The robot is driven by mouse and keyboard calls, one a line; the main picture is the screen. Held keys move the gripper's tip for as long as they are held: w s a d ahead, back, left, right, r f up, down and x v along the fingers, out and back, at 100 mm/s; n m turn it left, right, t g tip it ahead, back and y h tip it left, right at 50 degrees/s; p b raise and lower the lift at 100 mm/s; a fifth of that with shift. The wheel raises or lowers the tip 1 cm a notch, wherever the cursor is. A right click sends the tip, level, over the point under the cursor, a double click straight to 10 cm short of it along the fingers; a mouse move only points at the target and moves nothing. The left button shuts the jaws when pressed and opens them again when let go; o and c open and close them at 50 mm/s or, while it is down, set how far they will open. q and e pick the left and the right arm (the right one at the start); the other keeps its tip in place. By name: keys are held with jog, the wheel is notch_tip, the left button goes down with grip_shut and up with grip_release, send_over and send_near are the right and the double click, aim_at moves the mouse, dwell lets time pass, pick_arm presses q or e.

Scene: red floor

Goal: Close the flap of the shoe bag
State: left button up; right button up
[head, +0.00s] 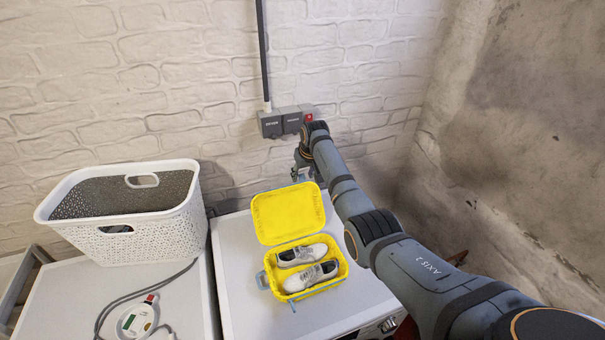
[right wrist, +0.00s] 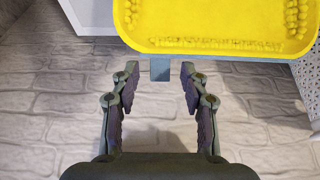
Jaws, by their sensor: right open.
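The yellow shoe bag (head: 342,272) stands on a white machine top in the head view. Its flap (head: 287,213) is raised open at the back, leaning toward the wall. A pair of grey-white shoes (head: 302,254) lies inside. My right gripper (head: 302,172) is behind the flap's upper right edge, partly hidden by my arm. In the right wrist view the right gripper (right wrist: 160,72) is open, with its fingertips on either side of a small blue-grey tab at the edge of the yellow flap (right wrist: 215,22). I cannot tell whether they touch it. My left gripper is not in view.
The brick wall (head: 190,90) with switch boxes (head: 283,122) is close behind the flap. A bare wall rises at right.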

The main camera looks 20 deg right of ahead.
jog(key=shift+w+f, duration=0.15)
jog(key=shift+f, duration=0.45)
jog(key=shift+w+f, duration=0.1)
jog(key=shift+f, duration=0.1)
grip_shut()
